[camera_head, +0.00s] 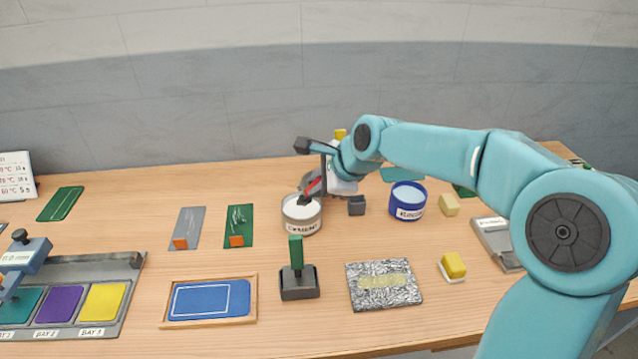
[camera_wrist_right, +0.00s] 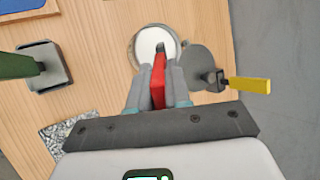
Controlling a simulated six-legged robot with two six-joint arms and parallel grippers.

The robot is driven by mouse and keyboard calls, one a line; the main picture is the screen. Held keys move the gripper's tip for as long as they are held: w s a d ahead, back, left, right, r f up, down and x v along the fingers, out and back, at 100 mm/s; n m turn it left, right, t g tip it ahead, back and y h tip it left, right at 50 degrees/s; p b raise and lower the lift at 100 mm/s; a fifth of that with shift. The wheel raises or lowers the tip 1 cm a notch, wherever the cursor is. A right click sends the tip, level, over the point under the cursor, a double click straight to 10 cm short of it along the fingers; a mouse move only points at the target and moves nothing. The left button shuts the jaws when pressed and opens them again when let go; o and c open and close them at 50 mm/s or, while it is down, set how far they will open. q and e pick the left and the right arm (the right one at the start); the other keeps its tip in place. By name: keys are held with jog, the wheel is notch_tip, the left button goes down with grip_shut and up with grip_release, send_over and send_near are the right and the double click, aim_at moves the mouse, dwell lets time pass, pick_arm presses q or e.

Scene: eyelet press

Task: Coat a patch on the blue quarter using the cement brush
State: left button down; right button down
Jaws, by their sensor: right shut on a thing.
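The blue quarter (camera_head: 210,299) lies flat in a wooden frame (camera_head: 254,320) at the front left of centre, with a white outline drawn on it. The cement tin (camera_head: 301,224), grey and labelled, stands open with white contents. My right gripper (camera_wrist_right: 158,92) is shut on the red handle of the cement brush (camera_wrist_right: 158,78), right above the tin. The brush also shows in the head view (camera_head: 312,188), tilted, with its dark end at the tin's mouth. I cannot tell whether it touches the white cement (camera_wrist_right: 152,46). My left gripper is out of view.
A blue labelled pot (camera_head: 408,204) stands right of the tin. A grey disc with a yellow handle (camera_wrist_right: 248,85) is beside the tin.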

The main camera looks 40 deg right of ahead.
jog(key=shift+a, duration=0.1)
jog(key=shift+f, duration=0.1)
jog(key=shift+f+b, duration=0.4)
dwell(0.5)
dwell(0.9)
jog(key=shift+r+p, duration=0.45)
jog(key=shift+p, duration=0.15)
notch_tip(320, 180, up, 6)
jog(key=p, duration=0.5)
jog(key=shift+r+p, duration=0.15)
jog(key=shift+p, duration=0.25)
